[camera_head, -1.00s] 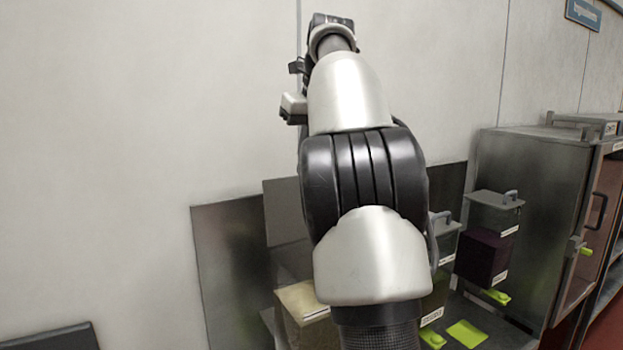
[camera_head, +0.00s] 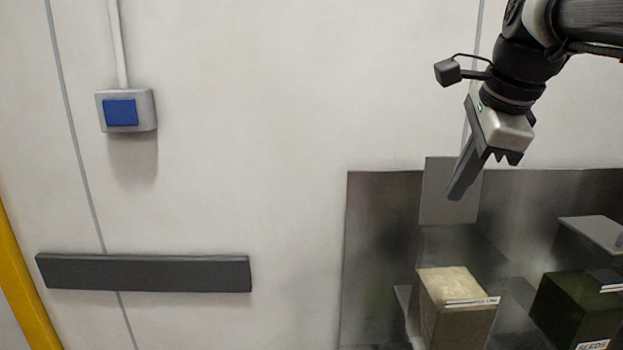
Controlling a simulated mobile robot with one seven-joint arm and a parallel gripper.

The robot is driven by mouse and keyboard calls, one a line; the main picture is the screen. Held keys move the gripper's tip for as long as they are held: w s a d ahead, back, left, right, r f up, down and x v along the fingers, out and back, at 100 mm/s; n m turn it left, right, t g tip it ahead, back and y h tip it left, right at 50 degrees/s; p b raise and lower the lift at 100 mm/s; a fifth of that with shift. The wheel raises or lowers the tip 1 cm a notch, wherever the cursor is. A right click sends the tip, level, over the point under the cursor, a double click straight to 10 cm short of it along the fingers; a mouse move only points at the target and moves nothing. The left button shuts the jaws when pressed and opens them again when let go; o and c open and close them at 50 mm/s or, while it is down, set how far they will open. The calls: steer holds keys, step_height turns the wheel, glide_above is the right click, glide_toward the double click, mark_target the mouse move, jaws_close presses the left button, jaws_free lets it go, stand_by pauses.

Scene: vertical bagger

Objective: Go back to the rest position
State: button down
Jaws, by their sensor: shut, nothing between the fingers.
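My gripper (camera_head: 462,188) is at the upper right, hanging from my arm and pointing down and to the left. Its fingers are shut, with nothing seen between them. It is in the air in front of the metal back panel, above a bin with pale contents (camera_head: 452,285), and appears apart from it. Most of my arm is out of the picture at the right.
A dark bin labelled SEEDS (camera_head: 575,308) stands at the lower right. A metal back panel (camera_head: 378,240) rises behind the bins. A blue switch (camera_head: 120,112) and a dark rail (camera_head: 145,273) are on the wall at left. A yellow post (camera_head: 22,285) edges the far left.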

steer(key=s+a+f+n, duration=0.4)
steer(key=s+f+n, duration=0.4)
steer(key=n, duration=0.2)
steer(key=s+a+f+n+p, duration=0.1)
steer(key=s+a+f+n, duration=0.4)
steer(key=s+f+n, duration=0.3)
steer(key=shift+n+t+h, duration=0.3)
steer(key=shift+n, duration=0.9)
steer(key=shift+s, duration=0.1)
